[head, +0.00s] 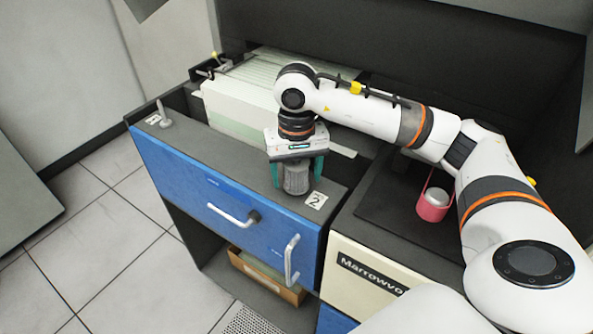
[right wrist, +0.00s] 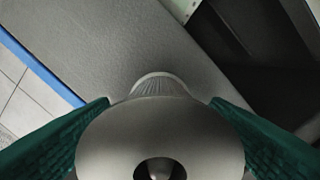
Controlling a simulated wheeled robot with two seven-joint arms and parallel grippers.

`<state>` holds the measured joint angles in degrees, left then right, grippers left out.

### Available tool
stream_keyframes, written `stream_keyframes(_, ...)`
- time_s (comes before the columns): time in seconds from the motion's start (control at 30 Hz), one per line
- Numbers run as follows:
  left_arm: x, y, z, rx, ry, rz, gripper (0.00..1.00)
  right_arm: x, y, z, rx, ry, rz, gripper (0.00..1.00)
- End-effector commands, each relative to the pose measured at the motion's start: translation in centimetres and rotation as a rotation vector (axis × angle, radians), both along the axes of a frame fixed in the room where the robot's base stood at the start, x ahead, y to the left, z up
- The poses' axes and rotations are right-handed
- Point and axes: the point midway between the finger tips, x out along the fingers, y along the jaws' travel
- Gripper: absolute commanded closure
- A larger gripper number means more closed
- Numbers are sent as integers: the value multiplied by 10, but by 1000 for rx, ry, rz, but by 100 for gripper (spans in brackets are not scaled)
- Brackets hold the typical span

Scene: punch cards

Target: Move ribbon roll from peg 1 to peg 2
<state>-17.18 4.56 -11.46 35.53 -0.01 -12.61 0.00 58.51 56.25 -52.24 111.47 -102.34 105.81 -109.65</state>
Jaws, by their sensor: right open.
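The grey ribbon roll (head: 296,184) sits at the spot labelled 2 (head: 315,200) on the dark ledge above the blue drawer front. In the right wrist view the ribbon roll (right wrist: 105,145) shows its round top and central hole, with the tip of peg 2 (right wrist: 160,171) inside the hole. My right gripper (head: 297,180) points down over the roll. Its teal fingers stand open on either side of it, with small gaps visible in the wrist view. Peg 1 (head: 163,114) stands bare at the left end of the ledge. My left gripper is out of view.
A tray of pale punch cards (head: 240,112) lies behind the ledge. A pink holder (head: 433,205) with a grey roll-like object stands on the dark surface at right. The blue drawer front (head: 220,195) has two metal handles. The ledge between the pegs is clear.

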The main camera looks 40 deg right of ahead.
Motion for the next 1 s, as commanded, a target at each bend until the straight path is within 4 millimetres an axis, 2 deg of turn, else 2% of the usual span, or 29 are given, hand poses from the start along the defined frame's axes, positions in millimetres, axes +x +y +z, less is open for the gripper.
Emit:
stream_keyframes(0.13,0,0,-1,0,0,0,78,0,0,4,1,0,0,29)
stream_keyframes(0.27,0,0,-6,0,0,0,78,1,0,20,0,-4,0,29)
stream_keyframes(0.4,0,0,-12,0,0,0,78,1,0,50,0,-8,1,29)
stream_keyframes(0.53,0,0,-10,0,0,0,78,1,0,82,-1,-6,0,29)
stream_keyframes(0.7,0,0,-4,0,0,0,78,0,0,106,-1,-5,-1,29)
stream_keyframes(1.0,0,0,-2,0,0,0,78,0,0,120,0,1,-1,29)
